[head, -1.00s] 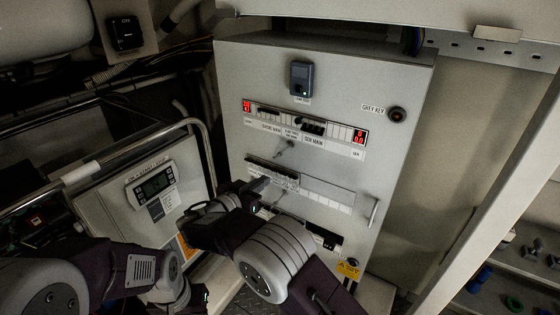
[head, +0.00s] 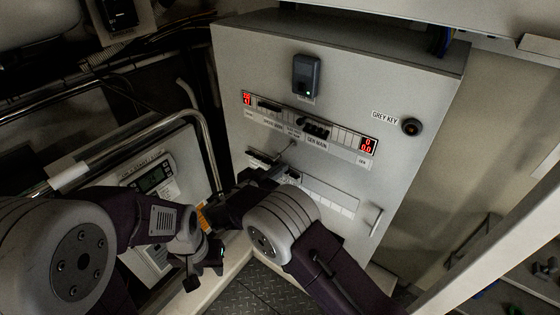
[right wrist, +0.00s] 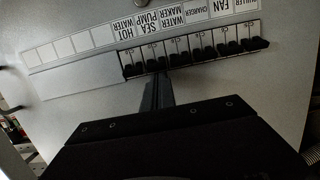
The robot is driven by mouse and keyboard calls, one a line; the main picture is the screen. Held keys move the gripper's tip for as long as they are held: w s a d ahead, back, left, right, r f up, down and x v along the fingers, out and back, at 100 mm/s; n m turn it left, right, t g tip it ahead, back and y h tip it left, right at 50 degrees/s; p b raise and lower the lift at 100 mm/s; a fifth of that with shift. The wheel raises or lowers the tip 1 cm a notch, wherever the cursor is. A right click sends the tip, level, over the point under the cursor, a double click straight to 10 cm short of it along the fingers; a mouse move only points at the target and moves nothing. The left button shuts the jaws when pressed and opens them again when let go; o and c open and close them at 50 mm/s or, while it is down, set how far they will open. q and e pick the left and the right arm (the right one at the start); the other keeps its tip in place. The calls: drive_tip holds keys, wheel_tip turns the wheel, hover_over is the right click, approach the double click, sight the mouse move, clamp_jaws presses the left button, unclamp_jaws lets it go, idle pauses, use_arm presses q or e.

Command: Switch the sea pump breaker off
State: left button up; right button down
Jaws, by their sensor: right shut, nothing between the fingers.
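The sea pump breaker (right wrist: 155,63) is a small black switch near the left end of the lower breaker row in the right wrist view. Its label (right wrist: 151,25) shows upside down above it. My right gripper (right wrist: 160,76) is shut and empty, its tips at the lower edge of this breaker; I cannot tell whether they touch. In the head view my right gripper (head: 264,173) is in front of the lower row and hides part of it. My left gripper (head: 205,272) hangs low at the left, away from the panel; its jaw opening is unclear.
The grey cabinet (head: 235,70) also carries an upper breaker row (head: 312,130) with red displays, a grey key knob (head: 411,126) and a door handle (head: 375,221). A metal rail (head: 185,118) and a control box (head: 155,178) stand to the left.

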drive_tip(key=shift+w+d+f, duration=0.1)
drive_tip(key=shift+w+d, duration=0.1)
drive_tip(key=shift+s, duration=0.15)
